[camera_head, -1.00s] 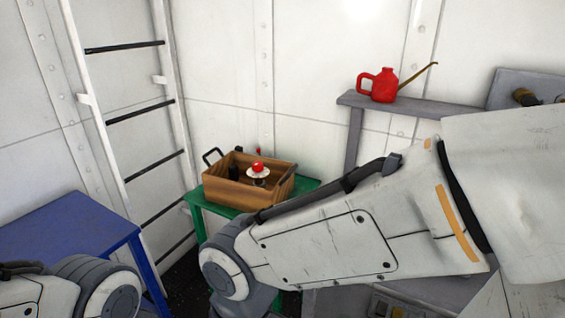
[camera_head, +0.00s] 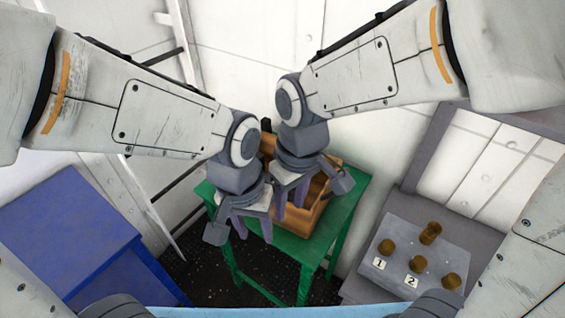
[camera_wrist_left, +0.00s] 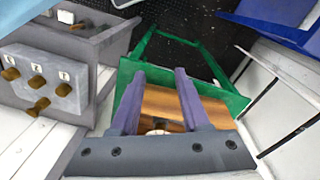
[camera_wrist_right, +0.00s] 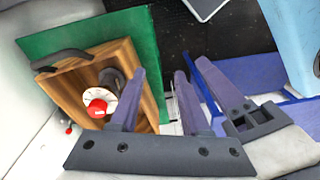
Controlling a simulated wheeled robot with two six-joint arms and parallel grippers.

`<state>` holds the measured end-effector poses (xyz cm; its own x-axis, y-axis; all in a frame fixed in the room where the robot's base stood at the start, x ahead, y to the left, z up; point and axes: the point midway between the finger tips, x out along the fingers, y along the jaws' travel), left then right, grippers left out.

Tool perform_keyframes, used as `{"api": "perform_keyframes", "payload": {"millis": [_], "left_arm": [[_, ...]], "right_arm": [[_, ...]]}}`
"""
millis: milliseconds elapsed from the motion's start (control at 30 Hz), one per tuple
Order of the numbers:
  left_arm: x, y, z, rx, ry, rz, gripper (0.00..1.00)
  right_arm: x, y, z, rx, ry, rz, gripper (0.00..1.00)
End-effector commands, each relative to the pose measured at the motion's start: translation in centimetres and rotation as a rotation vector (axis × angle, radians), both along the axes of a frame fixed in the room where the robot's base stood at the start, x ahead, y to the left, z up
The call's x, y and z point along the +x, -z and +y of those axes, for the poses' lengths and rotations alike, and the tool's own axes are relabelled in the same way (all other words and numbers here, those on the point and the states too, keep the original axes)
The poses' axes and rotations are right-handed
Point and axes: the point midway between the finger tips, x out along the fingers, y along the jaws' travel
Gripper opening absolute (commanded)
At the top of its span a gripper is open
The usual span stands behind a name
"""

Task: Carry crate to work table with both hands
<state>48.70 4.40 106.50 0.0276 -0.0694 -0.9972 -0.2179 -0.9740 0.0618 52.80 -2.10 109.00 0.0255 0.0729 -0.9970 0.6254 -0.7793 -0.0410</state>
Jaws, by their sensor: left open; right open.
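The brown wooden crate (camera_head: 310,214) stands on the green table (camera_head: 344,212), largely hidden behind my grippers in the head view. In the right wrist view the crate (camera_wrist_right: 72,84) shows a dark handle (camera_wrist_right: 62,60) at its far end and a red-topped white item (camera_wrist_right: 97,104) inside. My left gripper (camera_head: 252,226) is open and empty, over the crate's near left side. My right gripper (camera_head: 291,200) is open and empty, above the crate and close beside the left one. Whether any finger touches the crate, I cannot tell.
A blue table (camera_head: 75,235) stands at the left, beside a white ladder (camera_head: 145,205). At the right, a grey panel (camera_head: 398,232) with several brown knobs and labels sits on a grey bench (camera_head: 450,226). Dark floor (camera_head: 262,262) shows between the tables.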

Motion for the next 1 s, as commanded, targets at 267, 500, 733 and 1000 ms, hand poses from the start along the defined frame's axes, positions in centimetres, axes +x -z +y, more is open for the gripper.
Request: {"api": "perform_keyframes", "payload": {"millis": [267, 500, 733, 1000], "left_arm": [[9.3, -0.4, -1.0, 0.028, -0.626, 0.045, 0.46], [14.9, 1.9, -0.1, 0.041, -1.066, 0.064, 0.46], [16.8, 3.4, 0.6, 0.043, -1.242, 0.067, 0.46], [16.9, 3.6, 0.7, 0.042, -1.255, 0.067, 0.46]], "right_arm": [[17.3, -1.7, 0.7, -0.044, -0.166, 0.006, 0.46], [26.9, 1.5, -1.8, -0.068, -0.298, 0.012, 0.46], [29.8, 3.5, -3.2, -0.077, -0.355, 0.014, 0.46], [30.0, 3.7, -3.1, -0.077, -0.361, 0.013, 0.46]]}}
